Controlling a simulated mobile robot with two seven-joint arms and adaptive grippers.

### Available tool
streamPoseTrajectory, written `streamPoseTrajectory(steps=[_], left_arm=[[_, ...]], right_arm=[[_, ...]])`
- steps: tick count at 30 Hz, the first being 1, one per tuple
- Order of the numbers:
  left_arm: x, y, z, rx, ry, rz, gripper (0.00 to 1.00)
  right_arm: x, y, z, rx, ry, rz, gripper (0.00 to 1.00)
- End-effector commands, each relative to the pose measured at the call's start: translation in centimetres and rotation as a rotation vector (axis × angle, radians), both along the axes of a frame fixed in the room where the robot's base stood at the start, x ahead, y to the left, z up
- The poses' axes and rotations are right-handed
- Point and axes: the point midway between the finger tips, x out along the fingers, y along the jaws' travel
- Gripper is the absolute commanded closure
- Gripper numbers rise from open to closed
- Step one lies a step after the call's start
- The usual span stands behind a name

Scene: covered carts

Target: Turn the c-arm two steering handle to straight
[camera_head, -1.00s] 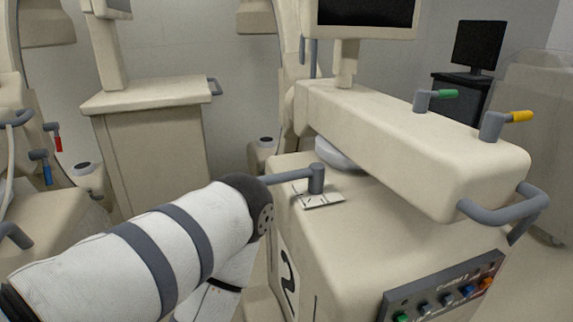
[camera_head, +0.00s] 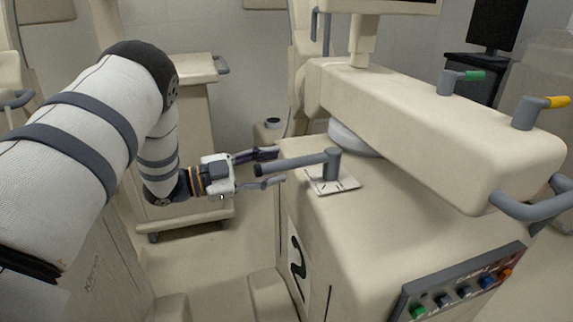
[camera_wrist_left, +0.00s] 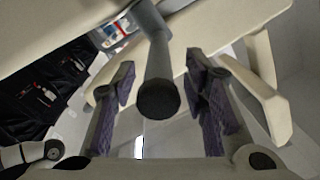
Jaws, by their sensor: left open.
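The steering handle (camera_head: 298,162) of the C-arm marked 2 is a grey bar on a short upright post. The post stands on a small pale plate with dark marks (camera_head: 337,186) on the cart top. The bar points left in the head view, toward my left gripper (camera_head: 272,168). That gripper is open, with one finger on each side of the bar's free end. In the left wrist view the dark round end of the handle (camera_wrist_left: 159,99) sits between the purple-padded fingers (camera_wrist_left: 160,112), with gaps on both sides. My right gripper is not in view.
A button panel (camera_head: 462,285) is on the front right. Another cart (camera_head: 190,110) stands behind my left arm.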

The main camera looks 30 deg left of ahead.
Motion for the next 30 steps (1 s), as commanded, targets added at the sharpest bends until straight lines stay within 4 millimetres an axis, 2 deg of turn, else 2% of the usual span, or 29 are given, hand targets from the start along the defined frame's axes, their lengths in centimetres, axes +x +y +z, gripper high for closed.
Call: streamPoseTrajectory(steps=[3, 6, 15, 20, 21, 30], left_arm=[[1.8, -1.4, -0.4, 0.000, 0.005, -0.001, 0.60], [2.7, -2.1, -0.3, -0.001, 0.005, 0.000, 0.60], [3.2, -2.4, -0.2, -0.003, 0.005, 0.002, 0.60], [3.1, -2.4, -0.2, -0.002, 0.005, 0.003, 0.96], [3.1, -2.4, -0.2, -0.002, 0.005, 0.003, 1.00], [3.3, -2.5, -0.2, -0.003, 0.005, 0.004, 1.00]], right_arm=[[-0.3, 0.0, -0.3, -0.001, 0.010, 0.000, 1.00], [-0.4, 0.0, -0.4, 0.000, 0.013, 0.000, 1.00], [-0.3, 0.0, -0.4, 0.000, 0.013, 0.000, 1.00], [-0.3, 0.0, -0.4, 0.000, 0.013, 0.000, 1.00], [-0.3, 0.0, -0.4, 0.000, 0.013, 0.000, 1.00], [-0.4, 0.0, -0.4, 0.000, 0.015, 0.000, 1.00]])
